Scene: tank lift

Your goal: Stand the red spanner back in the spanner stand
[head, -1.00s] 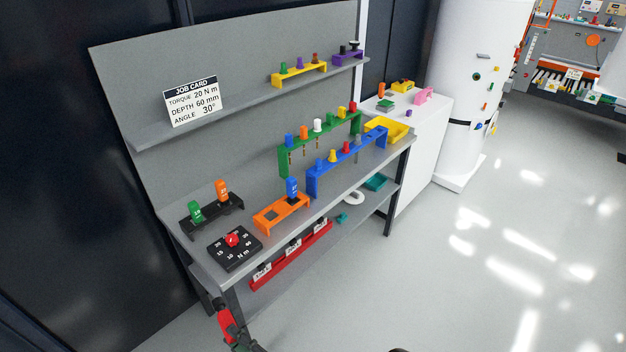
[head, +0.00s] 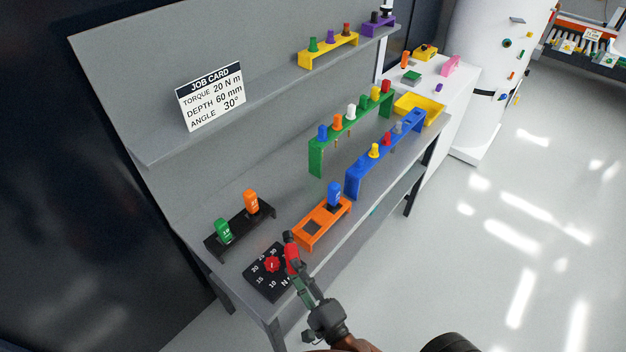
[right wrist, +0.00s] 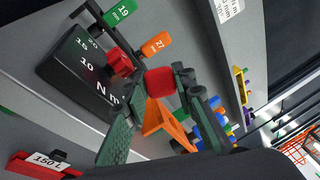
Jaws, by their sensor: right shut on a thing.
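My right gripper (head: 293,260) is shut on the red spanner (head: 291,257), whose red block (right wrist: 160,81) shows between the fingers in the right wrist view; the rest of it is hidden. They are in front of the orange stand (head: 306,244) and beside the black dial box in the head view. The orange stand has dark square openings and a blue handle (head: 334,194) at its far end. A black stand (head: 212,246) behind holds a green handle (head: 224,230) marked 19 and an orange handle (head: 252,201). My left gripper is not in view.
The black dial box (head: 262,284) with a red knob (head: 271,264) is close to the gripper. Green (head: 315,160) and blue (head: 354,183) racks stand farther along the bench. A job card (head: 210,98) is on the shelf. Grey bench top is bare between the stands.

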